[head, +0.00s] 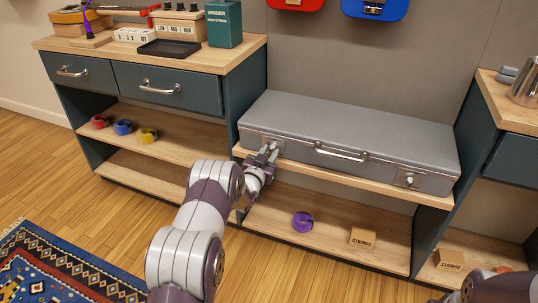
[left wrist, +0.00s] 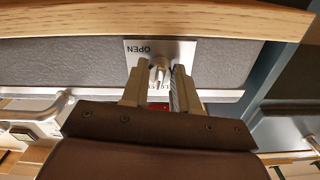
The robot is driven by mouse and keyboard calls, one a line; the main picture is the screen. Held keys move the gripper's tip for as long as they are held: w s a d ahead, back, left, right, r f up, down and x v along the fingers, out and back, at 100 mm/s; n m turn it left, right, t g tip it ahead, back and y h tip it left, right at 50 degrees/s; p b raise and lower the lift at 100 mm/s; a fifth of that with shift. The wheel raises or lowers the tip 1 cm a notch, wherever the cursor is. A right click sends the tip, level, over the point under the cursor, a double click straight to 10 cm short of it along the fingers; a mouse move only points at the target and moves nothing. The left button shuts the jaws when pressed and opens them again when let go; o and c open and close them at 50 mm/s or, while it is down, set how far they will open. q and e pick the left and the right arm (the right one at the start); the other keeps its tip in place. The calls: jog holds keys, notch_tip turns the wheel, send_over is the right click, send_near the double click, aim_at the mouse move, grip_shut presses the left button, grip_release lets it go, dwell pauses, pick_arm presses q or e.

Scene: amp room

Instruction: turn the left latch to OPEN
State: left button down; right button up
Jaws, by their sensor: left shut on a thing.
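A grey hard case (head: 350,130) lies closed on the wooden shelf, with a handle (head: 340,153) on its front. Its left latch (head: 276,144) is at the front left, partly hidden by my left gripper (head: 266,157). In the left wrist view the latch plate (left wrist: 182,47) reads OPEN upside down. My left gripper (left wrist: 160,82) is shut on the small metal latch knob (left wrist: 157,63) between its fingers. Red lettering or a mark shows between the fingers, mostly hidden. The right latch (head: 409,180) is clear of my grippers. Only part of my right arm shows, bottom right.
A purple tape roll (head: 302,222) and a STRINGS box (head: 362,238) sit on the shelf below. A dark cabinet (head: 178,85) stands at left, with another cabinet (head: 500,150) at right. A patterned rug (head: 60,265) lies on the floor.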

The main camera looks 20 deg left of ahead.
pick_arm(q)
jog(key=m, duration=0.4)
jog(key=shift+b, duration=0.35)
jog(key=m, duration=0.4)
jog(key=shift+f+b, duration=0.1)
jog(key=shift+b, duration=0.25)
jog(key=m+b, duration=0.1)
jog(key=m, duration=0.3)
jog(key=shift+m+b, duration=0.45)
jog(key=shift+m, duration=1.65)
jog(key=c, duration=0.9)
grip_release()
jog(key=shift+o, duration=0.2)
